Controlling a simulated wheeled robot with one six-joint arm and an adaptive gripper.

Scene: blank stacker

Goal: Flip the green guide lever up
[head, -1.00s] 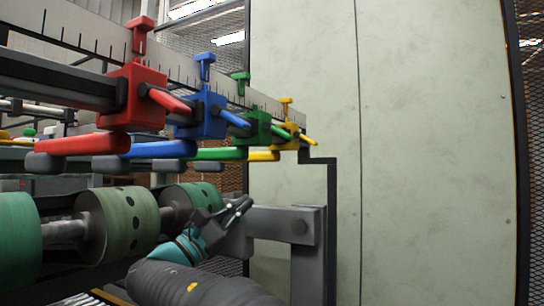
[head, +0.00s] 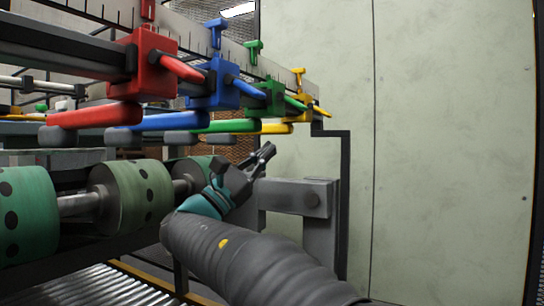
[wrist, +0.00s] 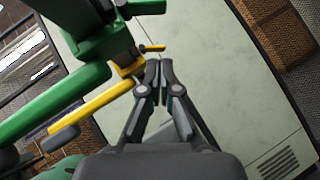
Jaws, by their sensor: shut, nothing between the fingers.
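The green guide block (head: 264,98) sits on the dark rail between the blue and yellow blocks. Its green lever (head: 294,103) sticks out to the right and slopes down. A green bar (head: 226,127) with a dark tip runs below the block. My gripper (head: 267,150) is shut and empty, below and slightly right of the green block, apart from it. In the wrist view, my gripper (wrist: 160,64) points at the yellow block's area, with the green block (wrist: 90,35) to its upper left.
Red (head: 150,62), blue (head: 214,86) and yellow (head: 301,106) blocks with similar levers line the rail, close to the green one. Green rollers (head: 130,197) lie below. A grey bracket (head: 296,196) stands near my wrist. Open space lies right, before the pale panel (head: 450,150).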

